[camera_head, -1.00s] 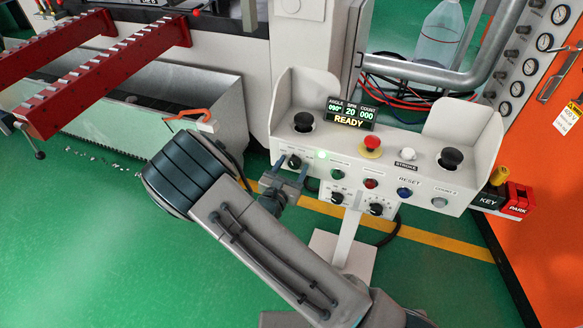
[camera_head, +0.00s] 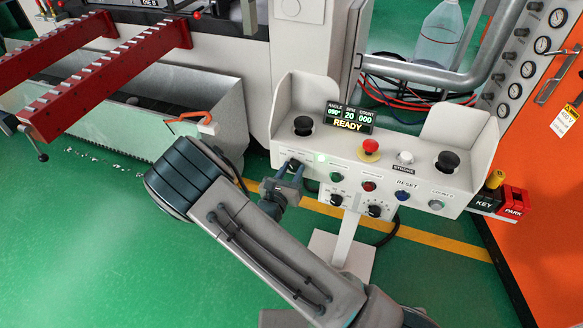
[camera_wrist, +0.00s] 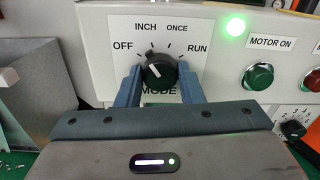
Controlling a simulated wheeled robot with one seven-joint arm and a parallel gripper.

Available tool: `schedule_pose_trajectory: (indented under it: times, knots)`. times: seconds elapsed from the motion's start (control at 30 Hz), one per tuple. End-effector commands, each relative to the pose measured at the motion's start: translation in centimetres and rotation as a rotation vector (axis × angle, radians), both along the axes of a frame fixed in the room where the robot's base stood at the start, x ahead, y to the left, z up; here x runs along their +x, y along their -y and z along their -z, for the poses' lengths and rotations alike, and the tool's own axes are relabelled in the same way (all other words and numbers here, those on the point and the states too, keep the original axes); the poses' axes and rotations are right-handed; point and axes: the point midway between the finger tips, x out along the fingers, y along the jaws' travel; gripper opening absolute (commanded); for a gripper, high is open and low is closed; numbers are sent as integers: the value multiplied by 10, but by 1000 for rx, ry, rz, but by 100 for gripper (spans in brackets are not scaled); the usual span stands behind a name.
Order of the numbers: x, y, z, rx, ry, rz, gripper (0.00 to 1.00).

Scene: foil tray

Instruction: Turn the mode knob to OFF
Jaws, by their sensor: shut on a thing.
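The black mode knob (camera_wrist: 160,71) is in the wrist view, on a white panel marked OFF, INCH, ONCE and RUN from left to right. Its short white pointer line tilts up and left, toward the side between OFF and INCH; its exact setting is hard to read. My gripper (camera_wrist: 161,84) has a blue-grey finger on each side of the knob and is shut on it. In the head view my gripper (camera_head: 286,178) is at the lower left of the control box (camera_head: 375,150), hiding most of the knob.
A green light (camera_wrist: 236,27) glows right of the dial, above the green MOTOR ON button (camera_wrist: 258,76). The display (camera_head: 349,117) reads READY. A red mushroom button (camera_head: 370,147) and black palm buttons sit on the box. Green floor is free at left.

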Motion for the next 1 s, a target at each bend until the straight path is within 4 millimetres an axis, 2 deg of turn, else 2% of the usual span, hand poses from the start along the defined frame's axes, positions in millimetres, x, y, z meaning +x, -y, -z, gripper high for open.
schedule_pose_trajectory:
  times: [0.5,1.0]
  knots:
    - [0,-1,-1,-341,-125,-3,11]
    - [0,-1,0,-430,-157,-2,11]
